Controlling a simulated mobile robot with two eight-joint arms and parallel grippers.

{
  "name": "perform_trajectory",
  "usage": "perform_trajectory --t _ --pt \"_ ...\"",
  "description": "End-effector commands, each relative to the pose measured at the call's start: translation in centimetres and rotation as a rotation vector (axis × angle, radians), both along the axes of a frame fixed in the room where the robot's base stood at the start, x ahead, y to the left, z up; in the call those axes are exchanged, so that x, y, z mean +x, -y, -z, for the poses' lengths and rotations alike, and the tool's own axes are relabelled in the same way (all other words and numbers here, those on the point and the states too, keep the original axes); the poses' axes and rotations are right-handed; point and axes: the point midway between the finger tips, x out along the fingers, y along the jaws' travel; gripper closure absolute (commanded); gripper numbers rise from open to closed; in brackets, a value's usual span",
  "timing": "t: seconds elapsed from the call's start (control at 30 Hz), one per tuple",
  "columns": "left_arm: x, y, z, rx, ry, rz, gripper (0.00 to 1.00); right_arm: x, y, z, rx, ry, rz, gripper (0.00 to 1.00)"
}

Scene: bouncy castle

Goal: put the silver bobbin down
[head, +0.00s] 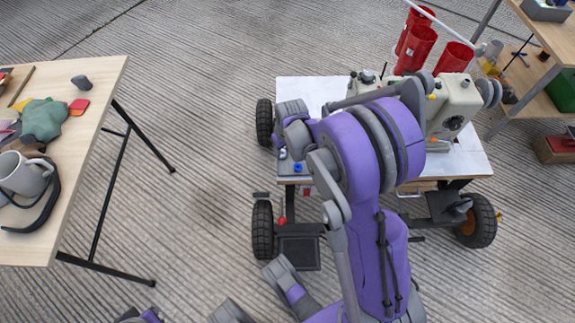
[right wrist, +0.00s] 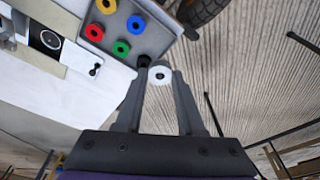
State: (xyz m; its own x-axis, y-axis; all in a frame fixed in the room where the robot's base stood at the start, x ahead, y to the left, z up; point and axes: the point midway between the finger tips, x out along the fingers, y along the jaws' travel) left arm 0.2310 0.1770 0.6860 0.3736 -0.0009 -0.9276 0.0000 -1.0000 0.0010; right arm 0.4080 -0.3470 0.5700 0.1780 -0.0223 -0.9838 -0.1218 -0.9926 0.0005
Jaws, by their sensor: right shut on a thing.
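In the right wrist view the silver bobbin (right wrist: 160,75) sits between the fingertips of my right gripper (right wrist: 158,82), which is shut on it. The bobbin is pale with a dark centre hole. It shows just beside the corner of a grey holder (right wrist: 152,33) with green, yellow, blue and red bobbins. A short black peg (right wrist: 143,62) stands close to the silver bobbin; I cannot tell whether they touch. In the head view my right arm covers much of the work table, and the right fingertips and the silver bobbin cannot be made out. My left gripper's fingers are not seen.
The white-topped cart (head: 465,160) carries a cream sewing machine (head: 455,105) and red cylinders (head: 415,45). A blue bobbin (head: 298,167) shows near its left front edge. A wooden table (head: 95,85) with a grey mug (head: 22,175) stands left. Floor between is clear.

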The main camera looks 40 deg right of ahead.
Motion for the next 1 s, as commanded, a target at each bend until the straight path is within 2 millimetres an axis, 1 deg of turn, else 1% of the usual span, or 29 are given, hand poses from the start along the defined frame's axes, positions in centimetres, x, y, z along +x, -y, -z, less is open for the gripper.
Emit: perform_trajectory --t 0.03,0.2,0.3,0.47,0.63,0.7,1.0 --pt "0.1 0.0 0.6 0.0 -0.002 0.0 1.0 0.0 0.1 1.1 0.0 -0.001 0.0 0.94" --pt "0.3 0.0 1.8 0.0 -0.005 0.0 1.0 0.1 0.0 4.4 0.0 0.0 0.0 0.94" --pt "0.3 0.0 2.1 0.0 -0.005 0.0 1.0 0.0 0.0 5.5 0.0 0.0 0.0 0.94" --pt "0.4 0.0 2.4 0.0 -0.006 0.0 1.0 0.1 0.0 6.6 0.0 0.0 0.0 0.94" --pt "0.5 0.0 3.3 0.0 -0.007 0.0 1.0 0.1 0.0 9.0 0.0 0.0 -0.001 0.94" --pt "0.5 0.0 3.4 0.0 -0.008 0.0 1.0 0.1 0.0 9.5 0.0 0.0 -0.001 0.94" --pt "0.6 0.0 3.5 0.0 -0.008 0.0 1.0 0.0 0.0 9.7 0.0 -0.001 -0.001 0.94"
